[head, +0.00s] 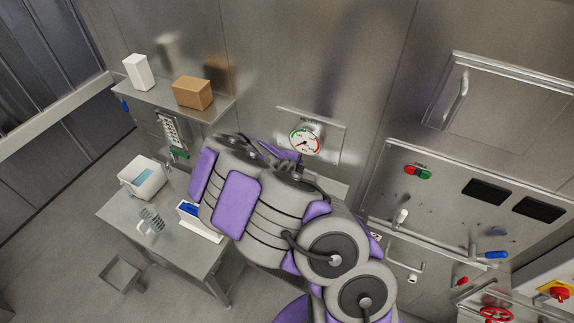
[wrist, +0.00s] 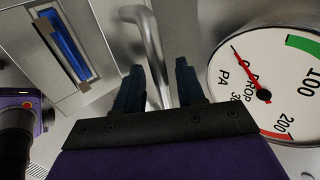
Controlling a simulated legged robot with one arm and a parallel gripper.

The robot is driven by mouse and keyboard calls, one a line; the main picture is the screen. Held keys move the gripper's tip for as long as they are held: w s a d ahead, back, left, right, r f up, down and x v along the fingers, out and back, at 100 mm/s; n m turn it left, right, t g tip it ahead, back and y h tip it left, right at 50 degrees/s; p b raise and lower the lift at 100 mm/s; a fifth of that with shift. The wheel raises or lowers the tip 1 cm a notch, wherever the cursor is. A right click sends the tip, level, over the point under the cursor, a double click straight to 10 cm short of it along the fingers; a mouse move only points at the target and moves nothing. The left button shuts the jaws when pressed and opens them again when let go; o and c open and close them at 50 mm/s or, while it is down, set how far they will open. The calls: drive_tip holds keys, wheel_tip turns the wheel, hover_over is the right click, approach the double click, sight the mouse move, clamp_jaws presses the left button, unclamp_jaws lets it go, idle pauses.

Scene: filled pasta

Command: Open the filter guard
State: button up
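My gripper (wrist: 157,78) is open in the wrist view, its two dark fingers apart. A bent metal bar handle (wrist: 150,45) runs between and beyond the fingers; I cannot tell whether they touch it. A round dial gauge (wrist: 262,85) is just right of the fingers, and it also shows on the wall in the head view (head: 304,141). In the head view my arm hides the gripper and this handle. No part is clearly readable as the filter guard. A closed hatch panel (head: 500,105) with a bar handle (head: 457,98) is at the upper right.
A metal side table (head: 165,248) with a white bin (head: 142,180) stands at left, below a shelf holding a white box (head: 137,72) and brown box (head: 193,93). A control panel (head: 440,190) with buttons is at right. A blue-filled slot (wrist: 63,45) shows in the wrist view.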

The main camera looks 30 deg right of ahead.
drive_tip(key=p+v, duration=0.2)
drive_tip(key=v, duration=1.4)
drive_tip(key=shift+a, duration=0.2)
drive_tip(key=shift+r, duration=0.1)
